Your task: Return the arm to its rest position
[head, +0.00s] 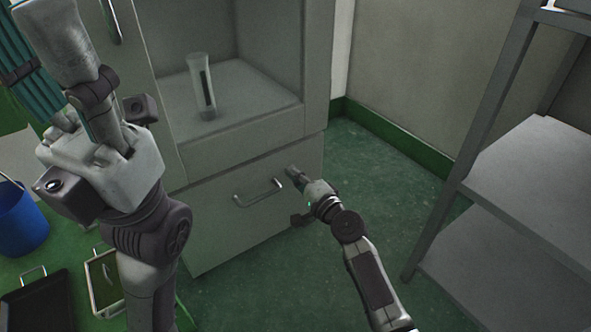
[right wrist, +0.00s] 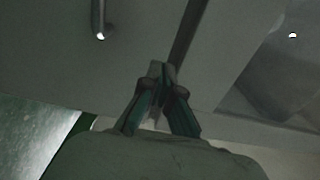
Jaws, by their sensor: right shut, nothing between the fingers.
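My right gripper (head: 293,175) is shut and empty, in front of the right part of the pale cabinet's lower drawer (head: 215,235), just right of its bar handle (head: 258,193). In the right wrist view its two fingers (right wrist: 162,78) meet at the tips, with the cabinet front behind them. Part of a handle (right wrist: 99,20) shows at the top left there. My left arm stands upright at the left of the head view, and its gripper (head: 85,130) is in the near foreground. I cannot make out whether its fingers are open or shut.
A clear cylinder (head: 201,88) with a dark strip stands in the cabinet's open compartment. A grey metal shelf rack (head: 530,170) is at the right. A blue bucket (head: 20,215), a black tray (head: 38,305) and a metal tray (head: 104,282) are at the lower left. Green floor (head: 385,165) lies clear between cabinet and rack.

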